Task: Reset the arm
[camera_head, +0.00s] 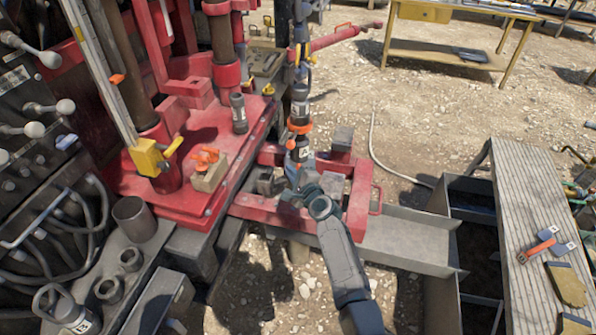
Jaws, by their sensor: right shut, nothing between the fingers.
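My right arm comes in from the bottom of the head view and reaches up to the red frame beside the drill rig. My right gripper (291,174) is shut and empty. It is just below a dark hanging pipe (300,92) with an orange collar, in front of the red clamp frame (359,200). I cannot tell whether the gripper touches the pipe or frame. My left gripper is not in view.
The red rig base (195,205) and a lever control panel (30,120) fill the left side. A metal trough (405,240) lies right of my arm, beside a dark open tank (470,245). A plank bench (530,200) holds tools and gloves.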

